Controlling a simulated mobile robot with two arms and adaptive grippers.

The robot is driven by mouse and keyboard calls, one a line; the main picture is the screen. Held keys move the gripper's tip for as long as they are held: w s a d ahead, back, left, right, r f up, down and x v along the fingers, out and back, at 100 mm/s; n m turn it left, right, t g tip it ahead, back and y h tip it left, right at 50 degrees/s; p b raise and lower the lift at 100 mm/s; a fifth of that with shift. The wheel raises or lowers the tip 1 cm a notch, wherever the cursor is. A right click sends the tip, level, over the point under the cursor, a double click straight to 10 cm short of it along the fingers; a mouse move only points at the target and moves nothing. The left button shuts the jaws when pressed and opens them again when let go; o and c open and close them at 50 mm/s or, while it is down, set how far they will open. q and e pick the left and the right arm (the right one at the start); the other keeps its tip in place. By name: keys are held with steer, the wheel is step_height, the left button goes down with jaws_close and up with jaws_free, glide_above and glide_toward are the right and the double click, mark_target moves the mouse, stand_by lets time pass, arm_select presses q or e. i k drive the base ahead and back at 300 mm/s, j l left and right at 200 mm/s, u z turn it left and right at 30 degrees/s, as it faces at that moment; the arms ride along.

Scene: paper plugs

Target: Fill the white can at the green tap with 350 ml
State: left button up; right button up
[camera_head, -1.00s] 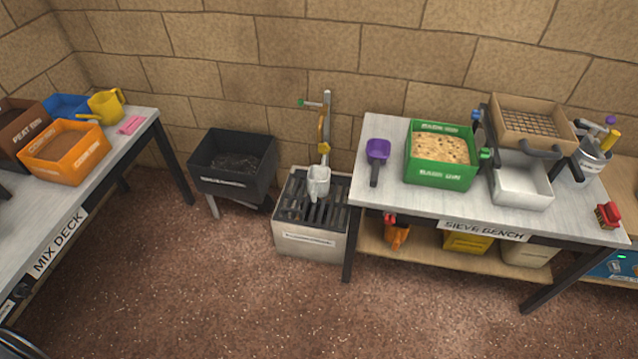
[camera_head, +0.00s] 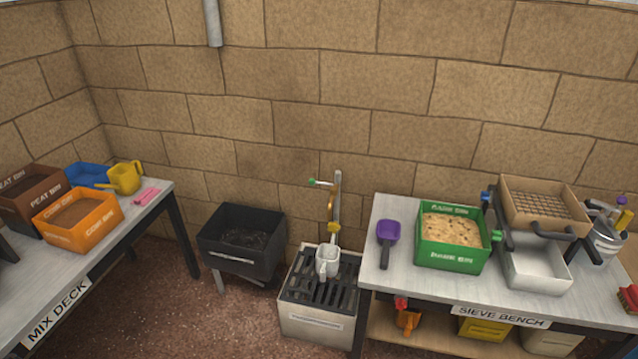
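A white can (camera_head: 328,262) stands on the dark slatted grate of a pale drain box (camera_head: 317,325), below a standpipe against the wall. The standpipe has a green-tipped tap (camera_head: 320,183) near its top and a yellow fitting (camera_head: 333,228) lower down, just above the can. The can looks upright; its water level cannot be seen from here. Neither of my grippers is in view.
The sieve bench (camera_head: 400,279) on the right carries a purple scoop (camera_head: 387,241), a green bin (camera_head: 452,259) and a white tray (camera_head: 535,272). A black trough (camera_head: 240,262) stands left of the drain. The mix deck (camera_head: 111,246) is at left, with a yellow can (camera_head: 125,178).

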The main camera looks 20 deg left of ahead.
mark_target(312, 181)
steer(key=i+j+z, duration=0.4)
steer(key=j, duration=0.25)
steer(key=i+j+z, duration=0.1)
steer(key=j+z, duration=0.15)
steer(key=i+j+z, duration=0.2)
steer(key=j, duration=0.25)
steer(key=j+z, duration=0.2)
steer(key=j, duration=0.2)
